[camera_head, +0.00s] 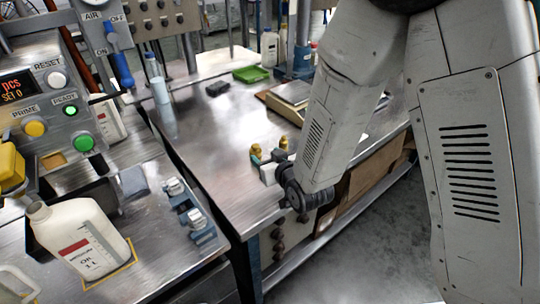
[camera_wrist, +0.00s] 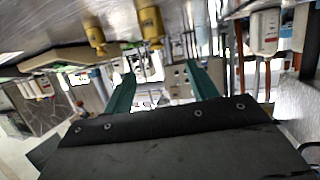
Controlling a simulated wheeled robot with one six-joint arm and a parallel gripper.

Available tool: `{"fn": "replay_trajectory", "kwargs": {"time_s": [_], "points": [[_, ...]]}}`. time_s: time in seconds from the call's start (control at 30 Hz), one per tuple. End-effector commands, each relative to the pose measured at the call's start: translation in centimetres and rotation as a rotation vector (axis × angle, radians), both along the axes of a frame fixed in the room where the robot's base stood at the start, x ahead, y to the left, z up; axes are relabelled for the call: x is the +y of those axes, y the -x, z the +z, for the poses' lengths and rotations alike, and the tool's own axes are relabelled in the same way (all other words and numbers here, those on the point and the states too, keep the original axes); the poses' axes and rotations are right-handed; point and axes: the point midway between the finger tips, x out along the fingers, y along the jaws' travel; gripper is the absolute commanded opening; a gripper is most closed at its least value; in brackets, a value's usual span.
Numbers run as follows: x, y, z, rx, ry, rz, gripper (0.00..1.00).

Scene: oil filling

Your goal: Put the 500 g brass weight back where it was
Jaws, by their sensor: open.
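Two small brass weights stand on the metal table, a left one (camera_head: 256,149) and a right one (camera_head: 283,142). Both also show at the top of the wrist view, one at left (camera_wrist: 95,36) and one nearer the middle (camera_wrist: 150,22). I cannot read which is the 500 g one. My gripper (camera_wrist: 160,72) has its two teal fingers spread, with nothing held between them. In the head view it is low at the table's front, close to the weights, and partly hidden by my wrist.
A balance (camera_head: 292,92) stands behind my arm. A green tray (camera_head: 251,74) and a dark block (camera_head: 218,89) lie farther back. The left bench holds an oil jug (camera_head: 80,238) and blue clamps (camera_head: 203,226). The table's middle left is clear.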

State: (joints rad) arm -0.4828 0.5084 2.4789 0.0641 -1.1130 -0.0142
Motion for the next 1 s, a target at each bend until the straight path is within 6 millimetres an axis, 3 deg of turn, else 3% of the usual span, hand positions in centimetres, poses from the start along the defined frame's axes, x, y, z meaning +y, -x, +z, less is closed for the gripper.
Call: {"fn": "replay_trajectory", "kwargs": {"time_s": [0.43, 0.57, 0.77, 0.87, 1.0], "points": [[-2.1, 0.2, 0.8, 0.001, 0.000, -0.021, 0.58], [-3.3, -0.2, 2.0, 0.042, 0.015, -0.042, 0.58], [-7.9, 0.5, 6.2, 0.234, 0.079, -0.113, 0.58], [-10.8, 2.3, 8.5, 0.353, 0.113, -0.153, 0.58], [-14.8, 6.3, 11.6, 0.522, 0.156, -0.208, 0.58]]}}
